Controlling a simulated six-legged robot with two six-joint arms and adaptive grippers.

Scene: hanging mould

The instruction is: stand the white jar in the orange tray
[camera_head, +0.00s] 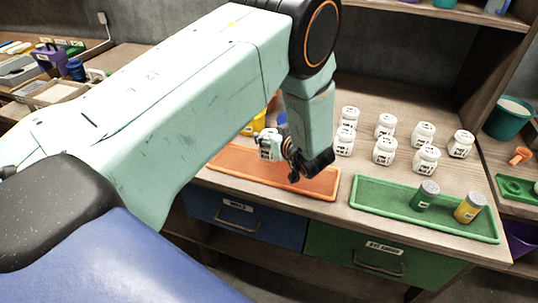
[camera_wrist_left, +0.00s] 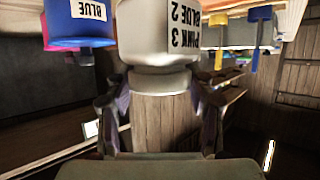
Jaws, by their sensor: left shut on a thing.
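My left gripper (camera_head: 282,152) is shut on a white jar (camera_head: 268,146) with dark print on its label. The jar looks upright, over the back part of the orange tray (camera_head: 240,172); I cannot tell whether its base touches the tray. In the left wrist view the white jar (camera_wrist_left: 165,45) fills the upper middle between the fingers (camera_wrist_left: 158,110), and its label reads "PINK 3 BLUE 2" upside down. My arm hides part of the tray's left side. My right gripper is not in view.
Several white jars (camera_head: 385,150) stand on the bench to the right. A green tray (camera_head: 385,200) holds a green jar (camera_head: 425,195) and a yellow jar (camera_head: 469,207). A blue jar (camera_wrist_left: 80,24) stands close to the held jar. The orange tray's front right is bare.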

